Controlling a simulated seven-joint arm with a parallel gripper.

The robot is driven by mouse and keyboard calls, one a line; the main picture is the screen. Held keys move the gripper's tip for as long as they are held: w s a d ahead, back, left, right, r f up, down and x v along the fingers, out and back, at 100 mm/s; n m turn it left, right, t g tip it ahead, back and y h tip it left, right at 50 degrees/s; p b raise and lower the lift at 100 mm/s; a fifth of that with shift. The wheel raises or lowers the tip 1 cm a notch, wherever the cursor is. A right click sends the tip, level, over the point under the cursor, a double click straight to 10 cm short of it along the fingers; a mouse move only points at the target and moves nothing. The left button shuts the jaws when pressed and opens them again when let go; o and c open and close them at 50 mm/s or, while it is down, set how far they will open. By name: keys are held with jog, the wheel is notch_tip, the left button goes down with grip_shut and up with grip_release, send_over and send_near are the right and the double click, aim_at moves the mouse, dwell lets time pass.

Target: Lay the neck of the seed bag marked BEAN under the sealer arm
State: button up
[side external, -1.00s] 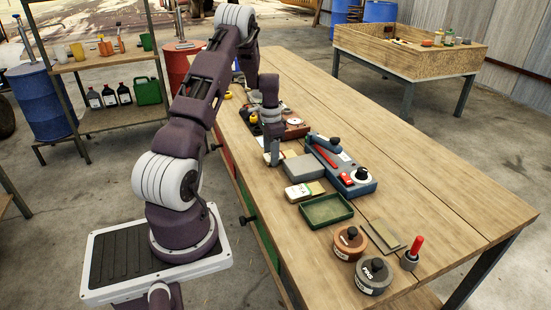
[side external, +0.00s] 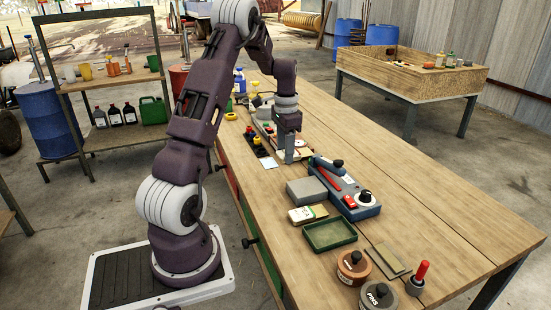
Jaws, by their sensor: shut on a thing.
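The sealer (side external: 352,193) is a blue-grey unit on the bench, with a blue arm along its far side, a red strip and a white dial. My gripper (side external: 291,158) points down just above the bench, beyond and left of the sealer. It is shut on a small pale thing, partly hidden by the fingers; it may be a seed bag, but no mark can be read. Another pale bag with a green mark (side external: 301,216) lies in front of the grey block; its word is too small to read. I cannot tell which bag is marked BEAN.
A grey block (side external: 306,190) stands between my gripper and the green tray (side external: 329,246). Two round lidded pots (side external: 353,268) and a red-handled tool (side external: 421,272) are at the near end. Small items crowd the bench behind my gripper. The right side is clear.

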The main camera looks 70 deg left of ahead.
aim_at(308, 186)
jog(key=w+d+r, duration=0.1)
jog(key=w+d, duration=0.1)
jog(key=d, duration=0.3)
jog(key=f, duration=0.7)
jog(key=shift+s+d+f, duration=0.15)
jog(key=shift+s, duration=0.05)
jog(key=shift+w+f, duration=0.2)
jog(key=shift+w, duration=0.4)
jog(key=shift+w+f, duration=0.15)
jog(key=shift+w, duration=1.3)
jog(key=shift+f, duration=0.3)
